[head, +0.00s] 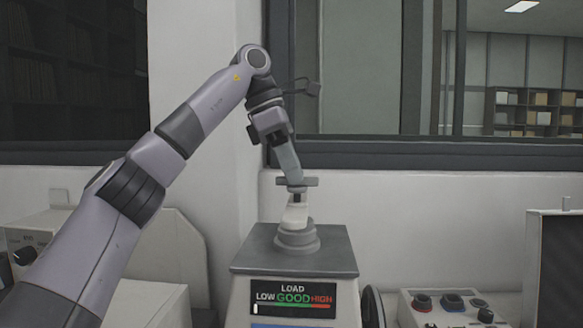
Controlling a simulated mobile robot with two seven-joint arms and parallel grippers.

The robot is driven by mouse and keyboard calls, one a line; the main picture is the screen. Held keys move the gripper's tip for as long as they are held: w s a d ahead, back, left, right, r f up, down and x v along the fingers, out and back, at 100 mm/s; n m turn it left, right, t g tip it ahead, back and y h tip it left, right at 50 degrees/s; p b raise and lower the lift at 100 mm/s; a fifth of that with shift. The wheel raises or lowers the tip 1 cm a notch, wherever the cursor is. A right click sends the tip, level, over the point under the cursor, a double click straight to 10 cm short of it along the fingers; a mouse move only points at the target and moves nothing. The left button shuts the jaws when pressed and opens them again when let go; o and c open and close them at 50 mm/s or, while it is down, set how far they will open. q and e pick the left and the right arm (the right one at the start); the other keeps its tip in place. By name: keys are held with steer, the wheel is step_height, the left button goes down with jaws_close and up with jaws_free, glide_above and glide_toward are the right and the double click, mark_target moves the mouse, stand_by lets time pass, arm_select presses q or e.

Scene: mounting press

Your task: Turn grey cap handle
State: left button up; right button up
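The mounting press (292,262) stands at the lower middle with a grey top plate. On it sits a round grey cap (297,241), with a pale neck (295,214) rising to a dark grey crossbar handle (311,181). My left gripper (293,176) comes down from above, slightly tilted, with its fingertips at the handle. The fingers overlap in this view, so I cannot tell whether they grip the bar or only touch it. My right gripper is not in view.
The press display (292,298) reads LOAD, LOW, GOOD, HIGH, with a short white mark at the low end. A control box with knobs (455,307) is at the lower right, beside a dark-fronted unit (556,268). Another machine (37,240) stands left. A window ledge runs behind.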

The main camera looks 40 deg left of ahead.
arm_select(q)
jaws_close()
